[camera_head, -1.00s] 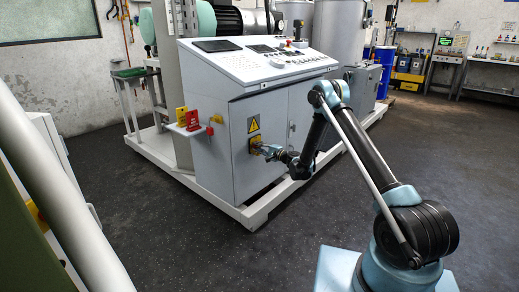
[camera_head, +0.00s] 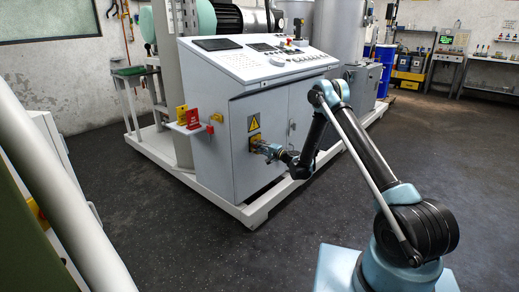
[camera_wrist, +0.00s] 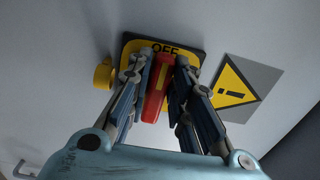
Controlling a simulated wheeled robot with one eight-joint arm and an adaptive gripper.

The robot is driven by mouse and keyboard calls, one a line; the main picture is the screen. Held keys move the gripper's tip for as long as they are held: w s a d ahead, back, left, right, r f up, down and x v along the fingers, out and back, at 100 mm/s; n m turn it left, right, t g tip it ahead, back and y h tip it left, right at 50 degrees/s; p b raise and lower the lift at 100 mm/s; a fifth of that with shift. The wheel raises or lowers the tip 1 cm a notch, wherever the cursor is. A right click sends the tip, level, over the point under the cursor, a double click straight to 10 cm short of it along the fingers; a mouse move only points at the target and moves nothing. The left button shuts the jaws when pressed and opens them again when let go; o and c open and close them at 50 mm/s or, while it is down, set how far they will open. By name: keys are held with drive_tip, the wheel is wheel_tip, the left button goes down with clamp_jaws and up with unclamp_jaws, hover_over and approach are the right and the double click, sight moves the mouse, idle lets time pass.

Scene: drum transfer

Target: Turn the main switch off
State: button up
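The main switch has a yellow plate on a dark backing (camera_wrist: 191,47) with "OFF" lettered at its upper edge, on the grey cabinet front. Its red handle (camera_wrist: 157,91) stands nearly upright in the wrist view, leaning slightly, upper end near the lettering. My gripper (camera_wrist: 162,88) has one finger on each side of the handle, close against it, and looks shut on it. In the head view my gripper (camera_head: 264,147) is at the switch below the yellow warning sign (camera_head: 254,124), and hides most of the switch.
A yellow knob (camera_wrist: 102,75) sits beside the switch plate. The control cabinet (camera_head: 225,152) stands on a white base frame (camera_head: 255,213) that juts out over the floor. Dark floor around my arm is clear.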

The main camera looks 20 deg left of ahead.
drive_tip(key=o, duration=0.3)
drive_tip(key=shift+v, duration=3.7)
drive_tip(key=shift+f, duration=0.1)
